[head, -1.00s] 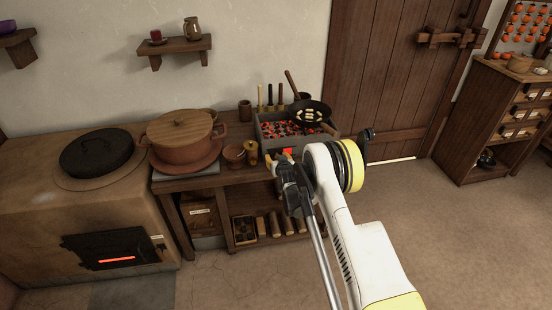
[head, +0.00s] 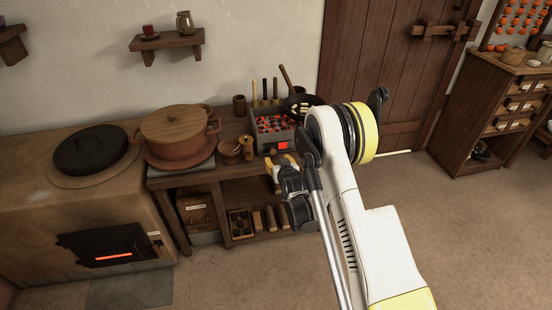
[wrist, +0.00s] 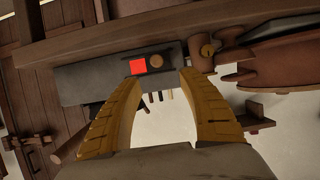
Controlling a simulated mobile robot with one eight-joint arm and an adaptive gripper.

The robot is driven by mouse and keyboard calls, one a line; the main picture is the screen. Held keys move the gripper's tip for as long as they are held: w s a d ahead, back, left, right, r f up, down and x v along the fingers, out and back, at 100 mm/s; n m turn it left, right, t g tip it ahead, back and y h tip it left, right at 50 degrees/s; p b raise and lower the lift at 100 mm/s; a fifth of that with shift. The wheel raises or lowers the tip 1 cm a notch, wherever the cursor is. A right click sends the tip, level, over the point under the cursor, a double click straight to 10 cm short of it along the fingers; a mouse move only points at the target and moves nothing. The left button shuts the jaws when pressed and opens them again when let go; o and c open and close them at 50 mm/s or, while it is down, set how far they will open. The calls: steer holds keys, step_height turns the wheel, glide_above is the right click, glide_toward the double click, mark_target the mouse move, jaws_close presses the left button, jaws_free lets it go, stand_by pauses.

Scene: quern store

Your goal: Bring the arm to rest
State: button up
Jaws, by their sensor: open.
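My gripper (head: 284,166) is in front of the wooden bench (head: 228,176), below the charcoal brazier, in the head view. In the wrist view my gripper (wrist: 160,90) shows two yellow fingers spread apart with nothing between them. The brazier's grey front with a red square (wrist: 138,67) and a round knob (wrist: 158,61) lies beyond the fingertips. My arm reaches in from the lower right and hides part of the brazier's right side.
The brazier (head: 258,143) holds glowing coals and a black pan (head: 297,105). A clay stove (head: 40,195) with a black lid is further left. Open floor (head: 445,225) lies right.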

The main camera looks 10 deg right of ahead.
steer(key=s+r+g, duration=0.2)
steer(key=s+r, duration=0.6)
steer(key=r, duration=0.4)
steer(key=s+r+g, duration=0.1)
steer(key=s+r, duration=0.6)
steer(key=r, duration=0.5)
steer(key=s+r+g, duration=0.1)
steer(key=s+g, duration=0.2)
steer(key=s, duration=2.5)
steer(key=shift+s+g, duration=0.2)
steer(key=shift+g, duration=0.1)
